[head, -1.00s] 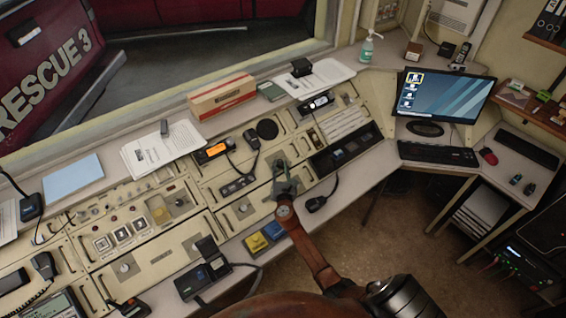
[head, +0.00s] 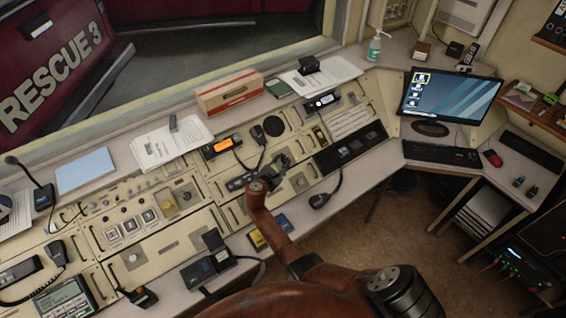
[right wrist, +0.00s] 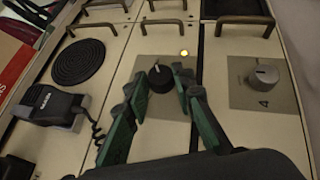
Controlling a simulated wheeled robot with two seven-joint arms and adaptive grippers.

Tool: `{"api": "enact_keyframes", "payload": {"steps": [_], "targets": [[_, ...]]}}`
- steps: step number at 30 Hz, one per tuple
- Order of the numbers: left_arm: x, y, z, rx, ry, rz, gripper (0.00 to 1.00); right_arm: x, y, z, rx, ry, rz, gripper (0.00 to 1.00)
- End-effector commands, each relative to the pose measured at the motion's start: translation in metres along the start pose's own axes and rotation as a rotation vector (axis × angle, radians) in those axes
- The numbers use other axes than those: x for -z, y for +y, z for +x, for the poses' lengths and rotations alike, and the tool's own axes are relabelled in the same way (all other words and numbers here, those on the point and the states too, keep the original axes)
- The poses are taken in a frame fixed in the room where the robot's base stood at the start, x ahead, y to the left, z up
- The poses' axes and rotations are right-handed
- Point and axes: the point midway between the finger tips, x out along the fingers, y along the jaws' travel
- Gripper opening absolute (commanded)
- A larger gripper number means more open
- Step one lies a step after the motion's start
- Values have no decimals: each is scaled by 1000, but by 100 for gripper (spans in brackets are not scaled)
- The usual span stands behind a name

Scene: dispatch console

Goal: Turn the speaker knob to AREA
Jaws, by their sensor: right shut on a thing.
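The black knob (right wrist: 159,79) sits on a square plate (right wrist: 146,104) in the right wrist view, with a pale pointer mark on its top. I cannot read any lettering around it. My right gripper (right wrist: 158,82) has its green fingers on either side of the knob and is shut on it. In the head view the right gripper (head: 279,164) reaches over the console panel and hides the knob. My left gripper is not in view.
A silver knob (right wrist: 267,75) on its own plate is to the right, and a round black speaker grille (right wrist: 79,62) to the left. A yellow lamp (right wrist: 184,53) glows above the black knob. A corded handset (right wrist: 55,106) and several metal handles stand out from the panels.

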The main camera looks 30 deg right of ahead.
Motion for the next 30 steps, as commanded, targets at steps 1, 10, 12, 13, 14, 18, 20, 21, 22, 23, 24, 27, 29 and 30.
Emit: {"api": "enact_keyframes", "payload": {"steps": [1, 10, 12, 13, 14, 18, 20, 21, 22, 23, 24, 27, 29, 30], "targets": [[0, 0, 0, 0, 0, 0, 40, 0, 0, 0, 4, 0, 3, 0], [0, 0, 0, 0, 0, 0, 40, -1, 0, 0, 10, 0, 7, 0], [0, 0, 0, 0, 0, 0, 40, -1, 0, 0, 9, -1, 7, 0], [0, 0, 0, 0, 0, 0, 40, -1, 0, 0, 9, -1, 7, 0], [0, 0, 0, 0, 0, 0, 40, -1, 0, 0, 9, -1, 7, 24], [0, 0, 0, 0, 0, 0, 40, -1, 0, 0, 9, -1, 7, 33], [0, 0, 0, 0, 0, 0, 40, -1, 0, 0, 9, -1, 6, 38], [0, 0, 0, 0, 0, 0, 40, -1, 0, 0, 8, -1, 6, 40], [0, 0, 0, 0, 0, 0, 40, -1, 0, 0, 8, 0, 6, 41], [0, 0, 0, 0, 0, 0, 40, -1, 0, 0, 8, 0, 6, 41], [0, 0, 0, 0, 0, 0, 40, -1, 0, 0, 8, 0, 6, 41], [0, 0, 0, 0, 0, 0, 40, -1, 0, 0, 8, 0, 6, 41], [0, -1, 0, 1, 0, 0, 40, -1, 0, 0, 8, 0, 6, 41], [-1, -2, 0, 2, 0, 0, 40, 0, 0, -2, 8, 0, 6, 41]]}}
